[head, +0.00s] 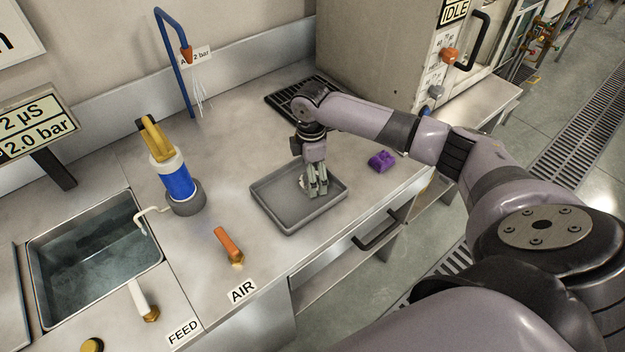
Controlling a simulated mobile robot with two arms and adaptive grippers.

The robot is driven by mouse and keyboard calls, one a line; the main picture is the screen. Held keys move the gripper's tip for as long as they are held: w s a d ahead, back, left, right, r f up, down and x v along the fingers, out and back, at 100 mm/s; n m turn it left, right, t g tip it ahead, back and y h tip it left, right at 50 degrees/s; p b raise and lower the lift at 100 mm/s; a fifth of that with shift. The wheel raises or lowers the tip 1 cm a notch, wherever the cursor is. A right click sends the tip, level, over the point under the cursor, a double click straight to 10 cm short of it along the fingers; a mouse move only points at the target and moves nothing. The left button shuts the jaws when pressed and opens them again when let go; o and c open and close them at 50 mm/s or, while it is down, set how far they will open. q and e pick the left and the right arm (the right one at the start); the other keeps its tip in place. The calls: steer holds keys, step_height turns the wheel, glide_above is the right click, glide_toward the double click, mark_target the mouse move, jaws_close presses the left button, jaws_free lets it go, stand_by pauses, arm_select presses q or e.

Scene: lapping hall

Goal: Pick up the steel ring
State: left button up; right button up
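My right gripper (318,192) points down into a shallow grey tray (283,221) on the steel bench, with its fingertips at or just above the tray floor. A small pale piece (302,184) shows just left of the fingers and is partly hidden by them. It may be the steel ring, but it is too small to be sure. I cannot tell whether the fingers are open or closed on it. My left gripper is not in view.
A purple block (382,161) lies right of the tray. A blue and white bottle (177,181), an orange-handled AIR valve (228,244) and a sink (95,255) are to the left. A black grate (285,98) and a large cabinet (375,50) stand behind.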

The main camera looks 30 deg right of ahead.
steer(key=shift+f, duration=0.9)
steer(key=shift+r, duration=0.1)
steer(key=c, duration=1.5)
